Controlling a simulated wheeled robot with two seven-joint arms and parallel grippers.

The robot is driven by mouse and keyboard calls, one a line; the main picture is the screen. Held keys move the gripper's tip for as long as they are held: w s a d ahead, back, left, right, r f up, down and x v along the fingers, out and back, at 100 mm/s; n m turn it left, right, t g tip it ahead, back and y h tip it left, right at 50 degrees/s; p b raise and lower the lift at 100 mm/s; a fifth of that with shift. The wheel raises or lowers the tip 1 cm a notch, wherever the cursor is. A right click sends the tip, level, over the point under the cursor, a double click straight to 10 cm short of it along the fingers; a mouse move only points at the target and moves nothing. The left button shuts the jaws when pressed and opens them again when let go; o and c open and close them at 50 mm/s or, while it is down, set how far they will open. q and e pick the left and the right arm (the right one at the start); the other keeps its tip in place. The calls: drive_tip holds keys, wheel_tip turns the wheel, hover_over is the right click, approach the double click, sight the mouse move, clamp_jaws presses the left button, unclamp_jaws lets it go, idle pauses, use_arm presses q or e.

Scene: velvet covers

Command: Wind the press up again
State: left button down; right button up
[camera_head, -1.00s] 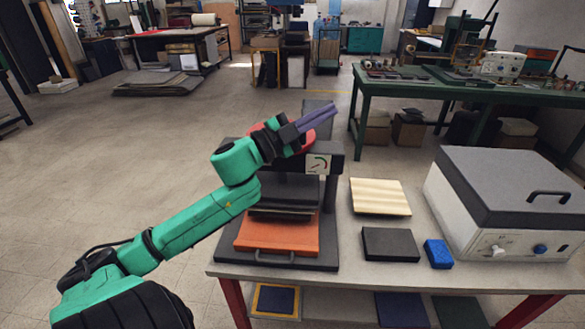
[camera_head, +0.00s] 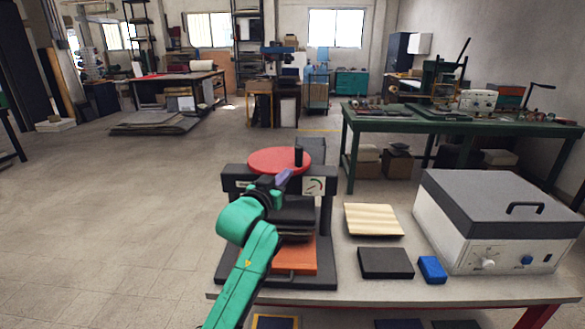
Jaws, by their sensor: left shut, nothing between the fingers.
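The press stands at the left end of the grey bench. Its red handwheel (camera_head: 279,160) with an upright black knob (camera_head: 298,156) is on top, above a black crossbeam (camera_head: 235,180) with a dial label (camera_head: 314,186). Dark plates (camera_head: 298,212) sit under the beam, over an orange board (camera_head: 303,258); I cannot tell whether the plates touch it. My left gripper (camera_head: 284,178), with purple fingers, is shut and empty in front of the wheel's lower right edge, just below the knob. My left arm hides the press's left front. My right gripper is not in view.
On the bench (camera_head: 350,290) right of the press are a cream slatted block (camera_head: 373,220), a black slab (camera_head: 385,263), a blue block (camera_head: 432,269) and a large white box with a grey lid (camera_head: 497,222). A green table (camera_head: 400,123) stands behind. Floor at left is clear.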

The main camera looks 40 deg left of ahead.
sight(300, 164)
use_arm(q)
drive_tip(key=p+x, duration=0.1)
drive_tip(key=x, duration=0.3)
drive_tip(key=shift+w+a, duration=0.1)
drive_tip(key=shift+w, duration=0.45)
drive_tip(key=shift+f, duration=0.1)
drive_tip(key=shift+w+r+p, duration=0.25)
drive_tip(key=shift+w+p, duration=0.1)
drive_tip(key=shift+w, duration=0.45)
drive_tip(key=shift+w+f, duration=0.15)
drive_tip(key=shift+f, duration=0.05)
